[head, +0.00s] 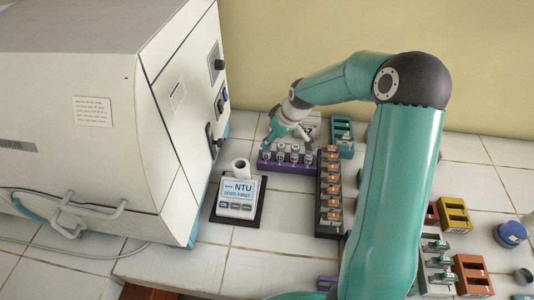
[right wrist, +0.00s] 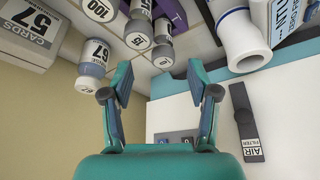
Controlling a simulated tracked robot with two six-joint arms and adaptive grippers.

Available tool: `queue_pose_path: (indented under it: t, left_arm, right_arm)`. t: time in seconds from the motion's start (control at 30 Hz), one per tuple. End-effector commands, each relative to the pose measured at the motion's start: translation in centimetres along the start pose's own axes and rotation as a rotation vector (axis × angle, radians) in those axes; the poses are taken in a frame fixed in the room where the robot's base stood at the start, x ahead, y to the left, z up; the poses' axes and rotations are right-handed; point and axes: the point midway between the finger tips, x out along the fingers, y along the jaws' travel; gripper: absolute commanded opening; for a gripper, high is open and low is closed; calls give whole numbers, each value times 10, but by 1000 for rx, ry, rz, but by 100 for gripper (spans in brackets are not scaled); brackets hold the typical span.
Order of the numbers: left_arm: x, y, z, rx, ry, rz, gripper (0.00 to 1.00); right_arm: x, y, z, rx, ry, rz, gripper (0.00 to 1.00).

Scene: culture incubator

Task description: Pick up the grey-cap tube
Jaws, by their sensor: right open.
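A purple rack (head: 288,166) holds several small tubes with pale or greyish caps (head: 294,149). My right gripper (head: 283,128) is above the rack's left end, partly hidden by its own wrist. A tube labelled 67 (right wrist: 94,58) is left of the fingers. Which one is the task's grey-cap tube I cannot tell. My left gripper is out of view.
The large white incubator (head: 90,110) fills the left. Coloured blocks (head: 453,212) lie far right.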

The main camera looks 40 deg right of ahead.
Motion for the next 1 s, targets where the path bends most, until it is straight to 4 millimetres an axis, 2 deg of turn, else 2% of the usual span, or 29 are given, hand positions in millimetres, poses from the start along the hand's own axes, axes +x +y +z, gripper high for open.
queue_pose_path:
  t: [0.33,0.67,1.0]
  left_arm:
    - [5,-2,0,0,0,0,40]
    - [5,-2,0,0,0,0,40]
    - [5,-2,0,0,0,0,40]
  right_arm:
    - [45,-4,-3,-2,-2,-2,60]
    - [50,-4,-4,-1,-1,-1,58]
    - [50,-4,-4,-1,-1,-1,1]
